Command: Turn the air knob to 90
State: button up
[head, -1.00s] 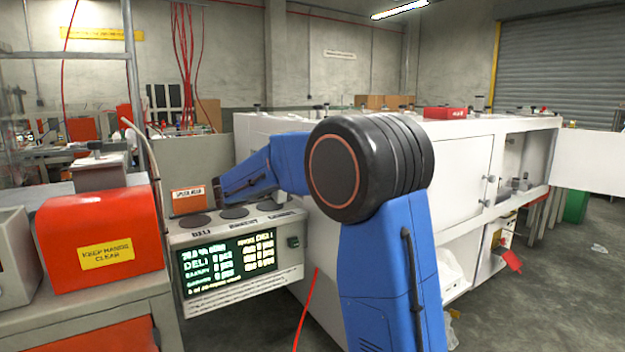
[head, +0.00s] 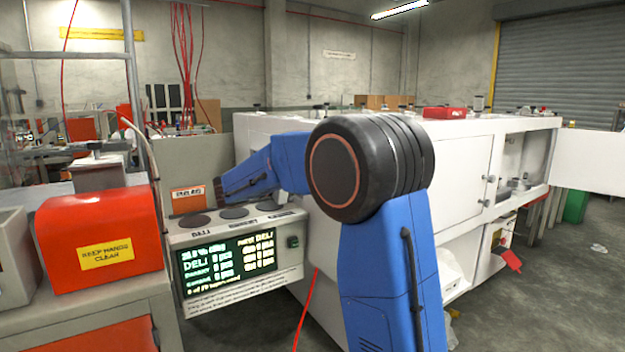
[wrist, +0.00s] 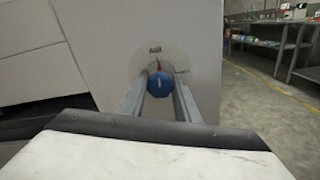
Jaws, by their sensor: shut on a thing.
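The air knob (wrist: 161,86) is blue and sits on a round pale dial plate (wrist: 140,62) on a white panel in the wrist view. The plate carries a small dark label above the knob, too blurred to read fully. A small red mark shows just above the knob. My gripper (wrist: 160,92) is shut on the knob, with one grey finger on each side of it. The number at the mark is too small to read. In the head view the knob and my fingertips are hidden behind my arm and the white machine (head: 455,165).
A console with a lit green-text screen (head: 230,262) stands left of my arm. A red box with a yellow label (head: 98,240) is at the far left. A red cable (head: 306,310) hangs before the white machine. Open floor lies at the right.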

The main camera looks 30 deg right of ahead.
jog(key=m, duration=0.8)
jog(key=shift+m, duration=0.4)
jog(key=m, duration=0.4)
jog(key=shift+f+m, duration=0.1)
jog(key=shift+m, duration=1.9)
jog(key=o, duration=1)
jog(key=shift+o, duration=0.2)
jog(key=shift+a, duration=0.15)
jog(key=a, duration=1.1)
jog(key=shift+s+a, duration=0.2)
jog(key=shift+a, duration=0.2)
